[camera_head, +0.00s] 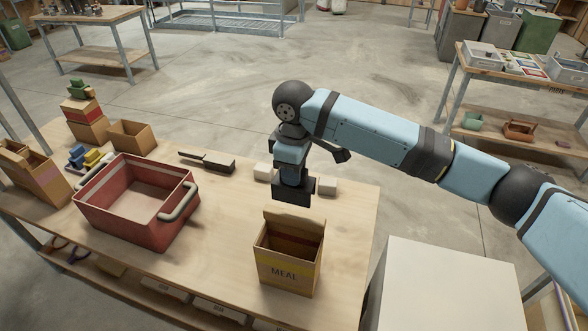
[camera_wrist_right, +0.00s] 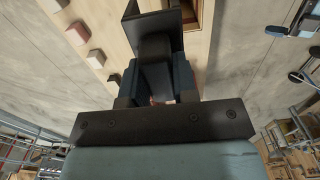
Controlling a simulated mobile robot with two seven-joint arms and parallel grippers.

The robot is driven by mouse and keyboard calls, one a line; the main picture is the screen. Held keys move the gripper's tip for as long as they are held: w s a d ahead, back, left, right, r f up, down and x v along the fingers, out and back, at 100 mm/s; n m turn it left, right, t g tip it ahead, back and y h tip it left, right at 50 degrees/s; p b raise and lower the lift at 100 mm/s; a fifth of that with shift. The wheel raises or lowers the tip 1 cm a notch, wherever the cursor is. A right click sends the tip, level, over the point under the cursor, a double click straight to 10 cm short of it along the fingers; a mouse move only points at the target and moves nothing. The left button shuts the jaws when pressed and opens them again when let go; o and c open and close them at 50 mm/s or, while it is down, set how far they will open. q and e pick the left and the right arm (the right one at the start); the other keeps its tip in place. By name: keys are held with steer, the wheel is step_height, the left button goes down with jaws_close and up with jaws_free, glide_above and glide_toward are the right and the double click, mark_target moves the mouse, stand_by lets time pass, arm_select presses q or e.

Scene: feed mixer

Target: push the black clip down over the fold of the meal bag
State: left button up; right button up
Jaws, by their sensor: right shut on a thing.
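The meal bag (camera_head: 287,270), brown with a yellow band and the word MEAL, stands upright near the table's front edge. Its top looks open, with a flap (camera_head: 293,222) raised at the back. My right gripper (camera_head: 293,176) points down, shut on the black clip (camera_head: 292,191). The clip hangs above and behind the bag, apart from it in the head view. In the right wrist view the clip (camera_wrist_right: 153,28) sits between my blue-sided fingers (camera_wrist_right: 156,82) and covers part of what lies beyond. My left gripper is not in view.
A red crate (camera_head: 130,225) with grey handles stands left of the bag on the wooden table (camera_head: 225,215). A dark long-handled tool (camera_head: 207,162) lies behind. Pale blocks (camera_head: 327,185) sit near the gripper. Boxes (camera_head: 130,135) crowd the left end. A pale cabinet (camera_head: 440,285) stands right.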

steer(key=shift+r+p, duration=0.15)
steer(key=shift+p, duration=0.45)
steer(key=shift+f+b, duration=0.45)
steer(key=shift+f, duration=4.2)
steer(key=shift+f+b, duration=0.35)
steer(key=shift+f, duration=0.25)
steer(key=shift+f, duration=0.1)
steer(key=o, duration=1)
